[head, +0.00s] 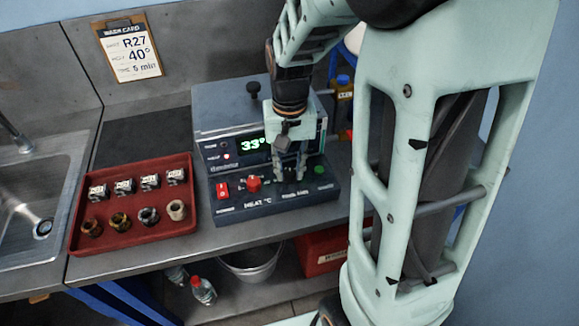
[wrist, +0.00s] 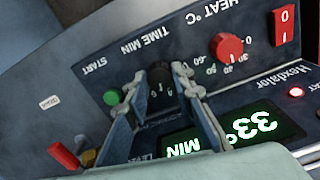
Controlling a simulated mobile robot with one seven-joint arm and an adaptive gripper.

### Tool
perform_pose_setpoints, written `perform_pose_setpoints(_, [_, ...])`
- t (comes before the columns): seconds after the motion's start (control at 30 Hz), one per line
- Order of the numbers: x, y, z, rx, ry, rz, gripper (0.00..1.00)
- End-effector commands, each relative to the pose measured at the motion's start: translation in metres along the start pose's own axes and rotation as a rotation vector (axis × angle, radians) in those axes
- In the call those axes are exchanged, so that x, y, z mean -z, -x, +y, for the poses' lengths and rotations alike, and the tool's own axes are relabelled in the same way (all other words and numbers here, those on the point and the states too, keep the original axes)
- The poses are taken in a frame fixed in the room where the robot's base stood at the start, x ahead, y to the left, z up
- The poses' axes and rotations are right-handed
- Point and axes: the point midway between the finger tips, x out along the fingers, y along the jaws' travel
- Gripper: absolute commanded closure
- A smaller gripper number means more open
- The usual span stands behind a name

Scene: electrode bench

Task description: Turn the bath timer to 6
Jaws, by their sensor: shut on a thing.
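The bath (head: 225,145) is a dark box with a sloped control panel and a green display reading 33°. Its timer knob (wrist: 160,75) is black and sits under "TIME MIN" in the upside-down wrist view. My gripper (head: 291,172) points down at the panel. In the wrist view my gripper (wrist: 161,92) has one finger on each side of the timer knob, shut on it. The fingers hide part of the dial marks, so I cannot tell which number the knob points to. The fingers and wrist mostly cover the knob in the head view.
The red heat knob (head: 254,184), red rocker switch (head: 222,190) and green start button (head: 320,169) flank the timer. A red tray (head: 118,208) holding several small parts stands left, beside a sink (head: 40,180). A brown bottle (head: 344,100) stands behind. A wash card (head: 130,48) hangs above.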

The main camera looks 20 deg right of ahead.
Motion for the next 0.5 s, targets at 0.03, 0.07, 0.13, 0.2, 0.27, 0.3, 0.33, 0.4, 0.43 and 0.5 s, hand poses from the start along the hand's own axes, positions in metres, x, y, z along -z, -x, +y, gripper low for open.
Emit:
perform_pose_setpoints(0.03, [0.0010, 0.0013, -0.0002, 0.000, -0.039, 0.003, 1.00])
perform_pose_setpoints(0.07, [0.0011, 0.0013, -0.0002, 0.001, -0.064, 0.003, 1.00])
perform_pose_setpoints(0.13, [0.0011, 0.0013, -0.0001, 0.001, -0.119, 0.003, 1.00])
perform_pose_setpoints(0.2, [0.0012, 0.0014, -0.0001, 0.001, -0.167, 0.004, 1.00])
perform_pose_setpoints(0.27, [0.0013, 0.0014, -0.0001, 0.001, -0.204, 0.004, 1.00])
perform_pose_setpoints(0.3, [0.0013, 0.0014, -0.0002, 0.001, -0.227, 0.004, 1.00])
perform_pose_setpoints(0.33, [0.0013, 0.0014, -0.0002, 0.001, -0.243, 0.004, 1.00])
perform_pose_setpoints(0.4, [0.0014, 0.0014, -0.0002, 0.001, -0.275, 0.004, 1.00])
perform_pose_setpoints(0.43, [0.0014, 0.0014, -0.0002, 0.001, -0.287, 0.004, 1.00])
perform_pose_setpoints(0.5, [0.0015, 0.0014, -0.0002, 0.001, -0.311, 0.004, 1.00])
